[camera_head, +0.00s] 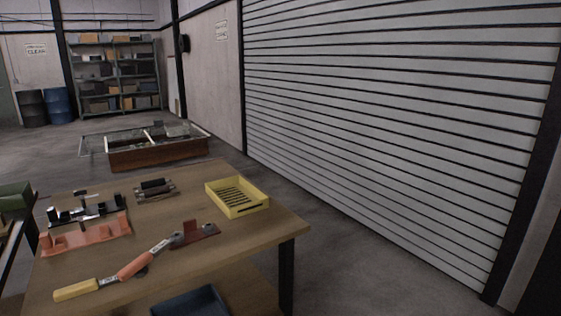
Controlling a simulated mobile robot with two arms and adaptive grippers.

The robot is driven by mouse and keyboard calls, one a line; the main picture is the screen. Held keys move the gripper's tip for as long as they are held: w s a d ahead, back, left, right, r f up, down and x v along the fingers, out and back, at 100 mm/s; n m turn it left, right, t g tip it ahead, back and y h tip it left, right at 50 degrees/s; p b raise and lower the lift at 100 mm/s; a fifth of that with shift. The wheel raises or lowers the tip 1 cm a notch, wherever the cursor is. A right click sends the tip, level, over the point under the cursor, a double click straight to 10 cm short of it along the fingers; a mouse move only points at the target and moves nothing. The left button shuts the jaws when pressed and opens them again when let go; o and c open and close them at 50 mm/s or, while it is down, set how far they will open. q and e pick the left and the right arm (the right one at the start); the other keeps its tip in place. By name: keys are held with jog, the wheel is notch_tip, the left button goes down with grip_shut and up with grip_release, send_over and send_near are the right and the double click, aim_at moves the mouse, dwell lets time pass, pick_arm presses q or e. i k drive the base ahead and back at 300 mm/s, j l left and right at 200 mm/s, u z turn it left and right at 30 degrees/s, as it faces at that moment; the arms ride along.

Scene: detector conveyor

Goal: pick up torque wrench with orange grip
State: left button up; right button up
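A torque wrench with an orange grip (133,266) lies on the wooden table (215,255) near its front. Its metal end (160,247) points up and to the right, towards a small dark-red holder (196,236) with a grey upright part. A yellow handle (76,290) with a metal shaft lies in line with it at lower left. I cannot tell whether the yellow handle belongs to the same tool. Neither of my grippers is in view.
On the table are an orange-red rack (87,237) with dark and metal tools, a small dark stacked item (155,189) and a yellow slotted tray (237,197). A blue bin (190,302) sits below the front edge. The table's right front is bare.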

aim_at(134, 266)
jog(key=i+j, duration=0.15)
jog(key=j, duration=0.25)
jog(key=i+j, duration=0.15)
jog(key=j, duration=0.2)
jog(key=i+j, duration=0.15)
jog(key=j, duration=0.25)
